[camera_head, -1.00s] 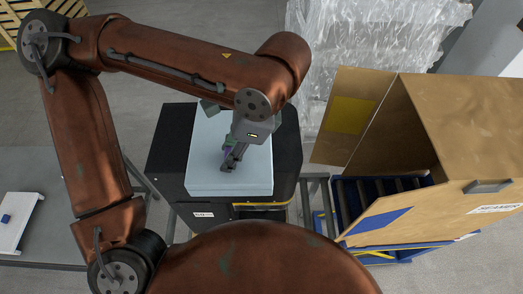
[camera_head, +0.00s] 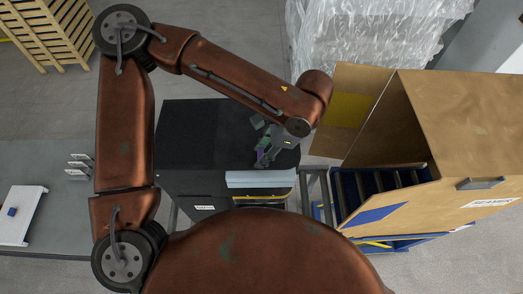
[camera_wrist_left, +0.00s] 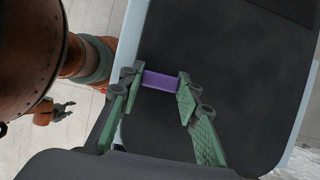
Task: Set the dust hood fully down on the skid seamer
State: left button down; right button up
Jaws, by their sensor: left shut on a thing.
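The skid seamer (camera_head: 190,135) is the black cabinet in the middle of the head view. A pale blue strip of the dust hood (camera_head: 258,179) shows at its front right; the rest blends with the black top. In the left wrist view the hood is a dark panel with pale blue edges (camera_wrist_left: 131,50). My left gripper (camera_head: 264,158) is over the hood, its green fingers (camera_wrist_left: 162,84) shut on a purple handle (camera_wrist_left: 160,81). Whether the hood touches the seamer all round is hidden. My right gripper (camera_wrist_left: 63,111) shows small in the wrist view, fingers apart and empty.
A tan housing (camera_head: 460,125) with open flaps stands at right over blue-framed rollers (camera_head: 345,190). Clear wrapped goods (camera_head: 370,40) stand behind. A grey table (camera_head: 60,230) with a white tray (camera_head: 18,232) is at left.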

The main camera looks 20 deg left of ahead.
pick_arm(q)
jog(key=shift+s, duration=0.1)
pick_arm(e)
jog(key=shift+w, duration=0.2)
pick_arm(q)
jog(key=shift+f, duration=0.1)
jog(key=c, duration=1.8)
grip_release()
jog(key=o, duration=0.4)
jog(key=shift+c, duration=0.2)
pick_arm(e)
jog(key=shift+w+d, duration=0.3)
jog(key=shift+w, duration=0.15)
jog(key=shift+s, duration=0.1)
